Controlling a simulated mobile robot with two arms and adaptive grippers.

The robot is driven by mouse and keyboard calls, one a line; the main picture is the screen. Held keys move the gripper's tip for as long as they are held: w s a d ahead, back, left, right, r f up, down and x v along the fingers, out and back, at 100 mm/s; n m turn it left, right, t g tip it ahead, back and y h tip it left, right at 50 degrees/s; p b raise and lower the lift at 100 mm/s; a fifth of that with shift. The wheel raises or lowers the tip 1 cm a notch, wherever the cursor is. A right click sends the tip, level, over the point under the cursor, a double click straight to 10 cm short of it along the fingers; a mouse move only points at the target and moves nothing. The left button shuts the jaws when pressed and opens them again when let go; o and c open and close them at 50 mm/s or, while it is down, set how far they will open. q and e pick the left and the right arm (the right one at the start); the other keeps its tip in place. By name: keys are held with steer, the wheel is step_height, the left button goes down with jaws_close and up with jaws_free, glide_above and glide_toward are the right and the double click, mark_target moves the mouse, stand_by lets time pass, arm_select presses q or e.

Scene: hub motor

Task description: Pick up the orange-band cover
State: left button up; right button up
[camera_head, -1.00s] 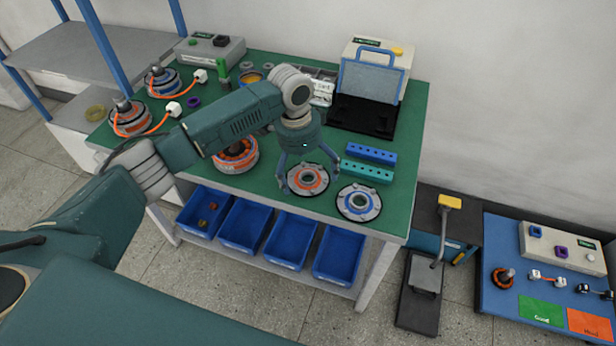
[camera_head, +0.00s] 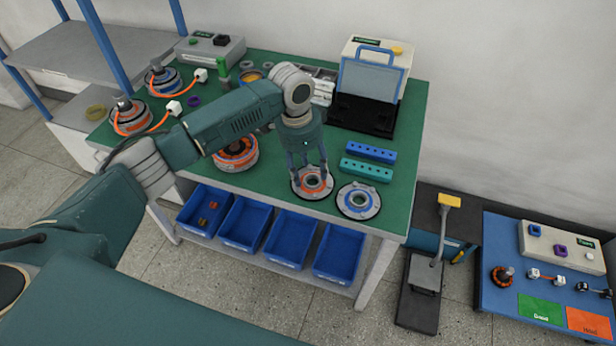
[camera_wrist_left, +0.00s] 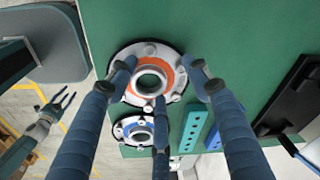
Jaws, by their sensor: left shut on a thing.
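The orange-band cover (camera_head: 314,190), a pale round disc with an orange ring and a central hole, is at the front of the green table. It also shows in the left wrist view (camera_wrist_left: 150,58). My left gripper (camera_head: 311,176) is above it with its fingers pointing down, shut on the cover's raised middle. The cover looks level and at or very near the table surface; I cannot tell if there is a gap. My right gripper (camera_wrist_left: 55,106) shows small in the left wrist view, open and empty, away from the table.
A blue-band cover (camera_head: 358,201) lies close on the right. Teal (camera_head: 367,170) and blue (camera_head: 371,152) blocks with holes lie behind it. An orange-banded motor (camera_head: 236,155) stands to the left. Blue bins (camera_head: 292,241) sit on the shelf below.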

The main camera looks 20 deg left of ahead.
mark_target(307, 175)
arm_select(q)
steer(key=shift+s+a+f, duration=0.2)
steer(key=shift+s+f, duration=0.15)
steer(key=shift+r, duration=0.2)
steer(key=r, duration=0.6)
steer(key=r+b, duration=0.1)
steer(key=r, duration=1.2)
steer(key=shift+w+d+r, duration=0.1)
steer(key=shift+w+r, duration=0.2)
steer(key=shift+r, duration=0.05)
jaws_close()
steer(key=o, duration=1.6)
jaws_free()
steer(key=shift+o, duration=0.2)
